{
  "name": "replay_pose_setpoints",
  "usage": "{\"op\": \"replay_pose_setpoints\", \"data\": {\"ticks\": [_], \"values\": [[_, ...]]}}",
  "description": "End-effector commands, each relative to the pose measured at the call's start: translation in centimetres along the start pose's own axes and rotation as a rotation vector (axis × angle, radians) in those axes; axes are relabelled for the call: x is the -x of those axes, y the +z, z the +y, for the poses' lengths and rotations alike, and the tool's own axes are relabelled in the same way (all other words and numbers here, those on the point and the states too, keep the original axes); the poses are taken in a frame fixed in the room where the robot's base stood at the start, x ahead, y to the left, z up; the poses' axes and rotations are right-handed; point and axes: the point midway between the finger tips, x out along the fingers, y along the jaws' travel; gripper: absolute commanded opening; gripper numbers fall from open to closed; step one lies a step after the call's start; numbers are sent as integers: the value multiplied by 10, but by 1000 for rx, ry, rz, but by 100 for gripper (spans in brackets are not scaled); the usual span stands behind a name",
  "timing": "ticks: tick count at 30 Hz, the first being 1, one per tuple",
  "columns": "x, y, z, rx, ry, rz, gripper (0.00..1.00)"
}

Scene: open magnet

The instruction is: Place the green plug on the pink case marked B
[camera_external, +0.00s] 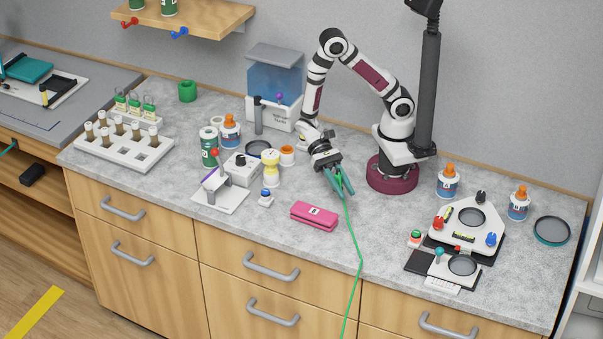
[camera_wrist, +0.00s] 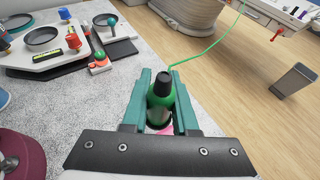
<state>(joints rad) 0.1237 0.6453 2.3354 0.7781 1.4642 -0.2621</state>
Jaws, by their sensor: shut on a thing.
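The pink case (camera_external: 312,219) lies closed on the grey counter near its front edge, with a small white label on top whose letter is hard to read. My gripper (camera_external: 342,184) is above the counter, behind and to the right of the case. In the wrist view, my gripper (camera_wrist: 162,100) is shut on the green plug (camera_wrist: 162,98), which has a black end and a thin green cord. The plug is mostly hidden by the fingers in the external view. A pink patch (camera_wrist: 160,129) shows below the plug in the wrist view; I cannot tell what it belongs to.
The green cord (camera_external: 357,245) hangs over the counter's front edge. A white device (camera_external: 470,222) with round dishes and knobs stands right. Bottles, a yellow-and-white piece (camera_external: 271,169) and a tube rack (camera_external: 120,148) stand left.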

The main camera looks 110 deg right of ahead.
Motion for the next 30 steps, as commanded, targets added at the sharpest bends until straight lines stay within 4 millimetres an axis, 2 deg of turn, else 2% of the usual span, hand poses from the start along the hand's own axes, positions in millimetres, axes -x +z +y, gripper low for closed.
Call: {"op": "replay_pose_setpoints", "data": {"ticks": [2, 6, 10, 12, 14, 17, 21, 24, 27, 30], "values": [[18, -2, -9, -4, -29, -6, 0], [70, -9, -24, -20, -94, -14, 0], [122, -17, -28, -49, -147, -6, 0], [142, -20, -26, -63, -166, 0, 0], [150, -22, -25, -72, -173, 2, 0], [136, -26, -28, -79, -171, 1, 0], [84, -35, -41, -79, -167, 0, 0], [54, -40, -49, -79, -169, 1, 0], [34, -44, -55, -78, -172, 2, 0], [24, -52, -57, -80, -174, 3, 0]]}}
